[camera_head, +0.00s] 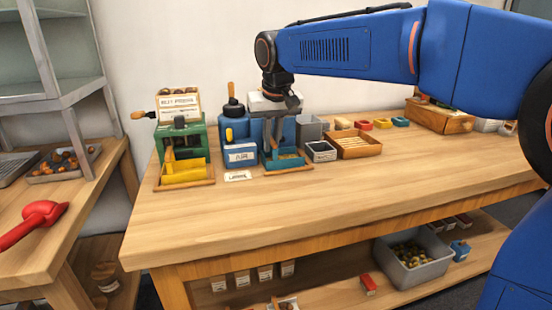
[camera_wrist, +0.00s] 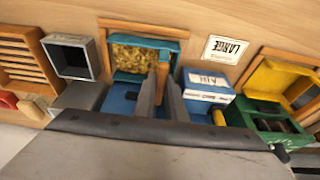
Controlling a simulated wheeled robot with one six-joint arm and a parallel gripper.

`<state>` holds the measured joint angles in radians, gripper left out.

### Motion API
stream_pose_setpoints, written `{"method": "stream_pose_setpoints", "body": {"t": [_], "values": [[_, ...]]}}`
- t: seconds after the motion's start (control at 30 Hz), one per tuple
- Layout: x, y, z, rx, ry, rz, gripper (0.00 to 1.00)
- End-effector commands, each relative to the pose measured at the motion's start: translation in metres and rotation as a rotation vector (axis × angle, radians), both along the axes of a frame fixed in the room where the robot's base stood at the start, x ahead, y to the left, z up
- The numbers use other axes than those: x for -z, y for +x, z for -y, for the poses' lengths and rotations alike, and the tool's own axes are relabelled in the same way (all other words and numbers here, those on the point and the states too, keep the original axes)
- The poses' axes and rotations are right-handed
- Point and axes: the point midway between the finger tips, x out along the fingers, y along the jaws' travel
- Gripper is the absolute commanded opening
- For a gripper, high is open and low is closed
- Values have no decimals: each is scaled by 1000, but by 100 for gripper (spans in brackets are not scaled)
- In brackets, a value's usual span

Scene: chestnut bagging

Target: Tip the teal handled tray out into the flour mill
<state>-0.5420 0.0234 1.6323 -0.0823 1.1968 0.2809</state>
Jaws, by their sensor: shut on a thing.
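The teal tray (camera_head: 286,161) sits in a wooden frame in front of a blue machine in the head view. In the wrist view the teal tray (camera_wrist: 150,42) is seen from above with yellowish-brown pieces in it. My gripper (camera_wrist: 162,82) is shut on its brown upright handle (camera_wrist: 163,75). In the head view my gripper (camera_head: 272,135) points down over the tray.
A green press (camera_head: 197,138) with a yellow tray (camera_head: 185,172) stands left of the mill. A small grey bin (camera_head: 321,152) and a slatted wooden tray (camera_head: 355,144) stand on the right. A "LARGE" card (camera_head: 238,176) lies in front. The table's front (camera_head: 300,205) is clear.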

Motion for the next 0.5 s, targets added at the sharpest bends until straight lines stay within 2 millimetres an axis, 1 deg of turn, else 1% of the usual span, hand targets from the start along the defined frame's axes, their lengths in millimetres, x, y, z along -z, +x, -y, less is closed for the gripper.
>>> {"method": "stream_pose_setpoints", "body": {"t": [0.5], "values": [[-31,0,0,0,1,2,0]]}}
